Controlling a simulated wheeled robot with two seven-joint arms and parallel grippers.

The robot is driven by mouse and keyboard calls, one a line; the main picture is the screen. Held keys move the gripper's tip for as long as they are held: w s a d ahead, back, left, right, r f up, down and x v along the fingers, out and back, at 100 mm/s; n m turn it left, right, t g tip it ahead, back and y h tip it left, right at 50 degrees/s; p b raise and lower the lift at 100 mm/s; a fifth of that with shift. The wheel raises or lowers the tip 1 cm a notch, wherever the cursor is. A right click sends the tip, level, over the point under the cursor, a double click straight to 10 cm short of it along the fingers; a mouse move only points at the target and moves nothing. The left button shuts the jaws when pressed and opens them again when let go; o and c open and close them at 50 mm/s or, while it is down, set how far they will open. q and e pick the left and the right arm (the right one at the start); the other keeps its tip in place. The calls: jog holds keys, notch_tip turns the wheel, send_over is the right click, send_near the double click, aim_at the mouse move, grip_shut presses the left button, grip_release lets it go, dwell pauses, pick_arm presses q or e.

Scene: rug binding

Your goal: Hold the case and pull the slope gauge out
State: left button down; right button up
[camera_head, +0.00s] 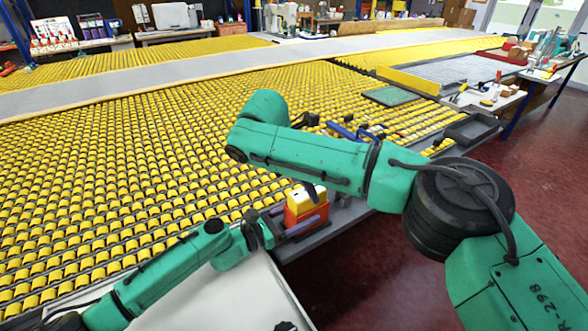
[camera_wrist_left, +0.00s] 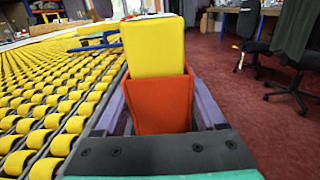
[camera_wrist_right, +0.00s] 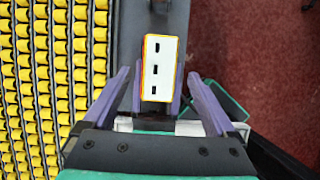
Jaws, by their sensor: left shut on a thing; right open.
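The orange-red case (camera_head: 304,213) stands upright at the edge of the roller table. It also shows in the left wrist view (camera_wrist_left: 160,106). The yellow slope gauge (camera_wrist_left: 154,46) sits in the case with its upper part sticking out. Its white top with several dark slots shows in the right wrist view (camera_wrist_right: 158,68). My left gripper (camera_wrist_left: 163,98) is shut on the case, one purple finger on each side. My right gripper (camera_wrist_right: 159,78) is open above the gauge, its fingers apart on both sides and not visibly touching it. My right forearm hides this gripper in the head view.
Yellow rollers (camera_head: 130,170) cover the table to the left and behind. A green mat (camera_head: 391,95) and blue-handled tools (camera_head: 345,131) lie farther back. A pale panel (camera_head: 215,295) is below my left arm. The red floor (camera_head: 390,270) at right is open.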

jog(key=x, duration=0.4)
jog(key=shift+f, duration=0.15)
grip_shut()
jog(key=shift+r, duration=4.3)
pick_arm(q)
grip_release()
pick_arm(e)
jog(key=shift+w, duration=0.1)
